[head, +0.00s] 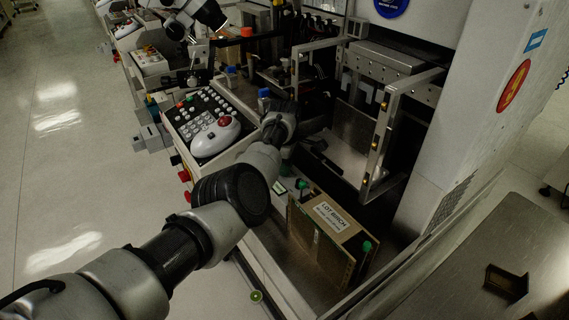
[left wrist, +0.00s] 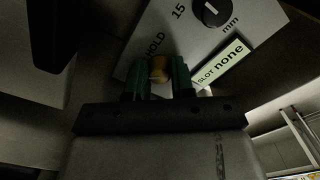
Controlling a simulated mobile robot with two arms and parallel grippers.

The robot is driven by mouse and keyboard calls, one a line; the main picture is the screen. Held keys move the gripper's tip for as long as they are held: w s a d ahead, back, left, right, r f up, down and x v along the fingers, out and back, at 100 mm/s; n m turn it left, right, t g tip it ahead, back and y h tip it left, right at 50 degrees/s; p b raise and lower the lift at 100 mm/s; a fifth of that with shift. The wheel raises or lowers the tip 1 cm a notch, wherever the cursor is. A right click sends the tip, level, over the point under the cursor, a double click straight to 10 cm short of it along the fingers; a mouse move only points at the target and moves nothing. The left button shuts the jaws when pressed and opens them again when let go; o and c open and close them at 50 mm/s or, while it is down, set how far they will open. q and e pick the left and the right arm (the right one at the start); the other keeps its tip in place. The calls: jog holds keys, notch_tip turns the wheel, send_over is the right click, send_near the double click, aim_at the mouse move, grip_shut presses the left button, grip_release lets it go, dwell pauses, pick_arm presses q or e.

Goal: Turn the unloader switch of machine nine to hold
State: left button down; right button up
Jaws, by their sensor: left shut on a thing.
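The unloader switch shows as a small orange-brown knob (left wrist: 158,70) in the left wrist view, beside the printed word HOLD on a pale panel (left wrist: 190,45). My left gripper (left wrist: 159,76) has its green fingers on either side of the knob, shut on it. The fingers hide part of the knob and the panel around it, so I cannot tell which way the switch points. In the head view my left gripper (head: 286,163) reaches down at the machine's front, and the switch is hidden there. My right gripper is not in view.
A black dial (left wrist: 211,12) marked 15 mm and a label reading SLOT none (left wrist: 221,64) are close to the gripper. In the head view a box labelled LOT BIRCH (head: 318,236) stands right of the arm, a keypad (head: 202,117) left, and a metal frame (head: 385,125) behind.

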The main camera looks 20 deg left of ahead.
pick_arm(q)
jog(key=m+p, duration=0.1)
jog(key=m, duration=0.2)
jog(key=shift+r, duration=0.1)
jog(key=m, duration=0.5)
jog(key=shift+p, duration=0.35)
jog(key=m, duration=0.4)
jog(key=shift+m, duration=2.2)
jog(key=c, duration=1.2)
grip_release()
jog(key=shift+c, duration=0.2)
